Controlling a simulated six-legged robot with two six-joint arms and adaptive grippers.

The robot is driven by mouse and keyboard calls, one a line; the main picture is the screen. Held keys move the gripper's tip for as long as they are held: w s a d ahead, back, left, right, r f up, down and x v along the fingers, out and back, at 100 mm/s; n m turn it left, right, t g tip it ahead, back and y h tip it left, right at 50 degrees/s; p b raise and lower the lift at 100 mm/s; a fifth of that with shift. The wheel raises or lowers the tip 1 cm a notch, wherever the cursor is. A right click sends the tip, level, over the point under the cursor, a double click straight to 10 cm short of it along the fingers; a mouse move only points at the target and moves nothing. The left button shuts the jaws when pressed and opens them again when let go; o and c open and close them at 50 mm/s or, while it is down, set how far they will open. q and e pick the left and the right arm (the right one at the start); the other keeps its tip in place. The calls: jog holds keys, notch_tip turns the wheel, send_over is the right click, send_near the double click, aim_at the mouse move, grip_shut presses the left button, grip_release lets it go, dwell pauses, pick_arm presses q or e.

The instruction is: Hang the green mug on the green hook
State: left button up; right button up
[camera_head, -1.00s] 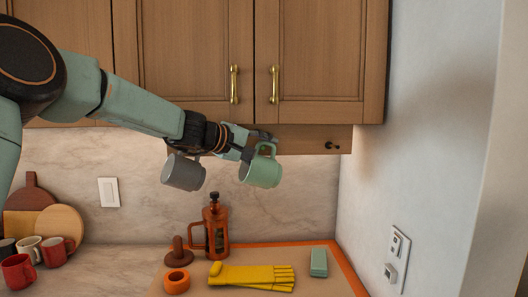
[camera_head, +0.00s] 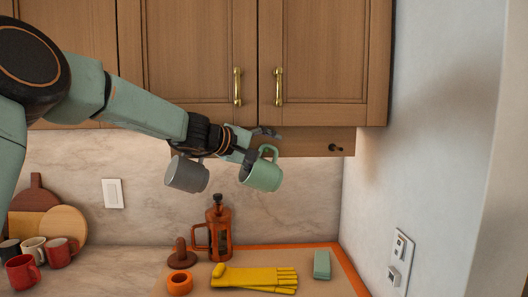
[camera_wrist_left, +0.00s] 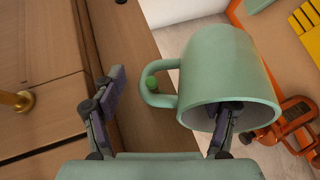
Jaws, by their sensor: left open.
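The green mug (camera_head: 262,176) is at the wooden rail below the cabinets, tilted, with its handle up. In the left wrist view, the mug (camera_wrist_left: 222,65) shows its mouth toward the camera. The round tip of the green hook (camera_wrist_left: 152,83) shows within the handle's loop; the rest of the hook is hidden. My left gripper (camera_head: 257,145) is open at the mug. In the left wrist view, one finger of the gripper (camera_wrist_left: 165,112) is in front of the mug's mouth, seemingly inside it, and the other is apart, beyond the handle. My right gripper is not in view.
A grey mug (camera_head: 187,175) hangs to the left, below my arm. A dark hook (camera_head: 335,148) on the rail (camera_head: 305,142) is empty. Below are a French press (camera_head: 219,230), yellow gloves (camera_head: 254,278), an orange ring (camera_head: 179,283) and a green block (camera_head: 321,264). Red mugs (camera_head: 22,272) stand left.

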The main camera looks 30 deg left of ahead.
pick_arm(q)
jog(key=v, duration=0.6)
jog(key=shift+s+r, duration=0.1)
jog(key=shift+r, duration=0.15)
jog(key=shift+s+a, duration=0.2)
jog(key=shift+s, duration=0.2)
jog(key=shift+r, duration=0.1)
jog(key=shift+s, duration=0.2)
jog(key=shift+s, duration=0.1)
